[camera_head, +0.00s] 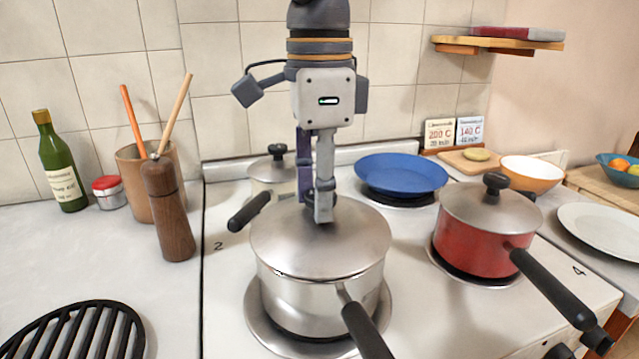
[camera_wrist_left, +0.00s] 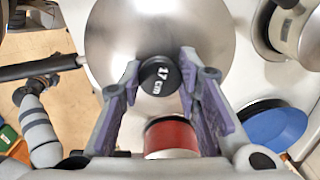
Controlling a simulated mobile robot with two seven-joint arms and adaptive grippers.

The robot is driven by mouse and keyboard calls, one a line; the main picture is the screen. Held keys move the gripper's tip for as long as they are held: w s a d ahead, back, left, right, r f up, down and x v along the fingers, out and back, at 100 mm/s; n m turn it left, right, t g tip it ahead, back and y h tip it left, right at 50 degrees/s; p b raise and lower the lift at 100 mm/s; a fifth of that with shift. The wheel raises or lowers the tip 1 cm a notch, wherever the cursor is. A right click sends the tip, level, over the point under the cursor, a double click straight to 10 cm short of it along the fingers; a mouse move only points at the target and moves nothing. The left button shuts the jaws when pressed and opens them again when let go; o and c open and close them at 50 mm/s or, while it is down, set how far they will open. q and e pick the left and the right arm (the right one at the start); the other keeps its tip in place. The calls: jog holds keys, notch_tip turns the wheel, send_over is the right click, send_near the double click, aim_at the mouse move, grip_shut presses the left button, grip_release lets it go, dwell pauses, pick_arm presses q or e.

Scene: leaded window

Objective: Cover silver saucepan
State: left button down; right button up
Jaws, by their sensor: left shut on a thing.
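The silver saucepan (camera_head: 315,295) stands on the front left hob plate, its black handle pointing to the front right. Its steel lid (camera_head: 290,245) lies level over the pan's mouth. I see no clear gap at the rim, but cannot tell whether it rests fully. My left gripper (camera_head: 322,212) points straight down and is shut on the lid's black knob. In the left wrist view the knob (camera_wrist_left: 160,76), marked 17 cm, is between the fingertips (camera_wrist_left: 160,80), with the lid (camera_wrist_left: 110,40) behind it.
A red saucepan (camera_head: 475,245) with its lid on stands to the right. Behind are a cream pot (camera_head: 268,172) and a blue plate (camera_head: 400,172). A wooden pepper mill (camera_head: 170,215), utensil pot (camera_head: 135,170) and black grate (camera_head: 80,330) are left. The counter between them is clear.

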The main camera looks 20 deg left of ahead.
pick_arm(q)
jog(key=shift+f, duration=0.2)
dwell(0.5)
jog(key=c, duration=1.1)
grip_release()
jog(key=shift+o, duration=0.5)
jog(key=o, duration=0.4)
jog(key=shift+o, duration=0.2)
jog(key=shift+r, duration=3.5)
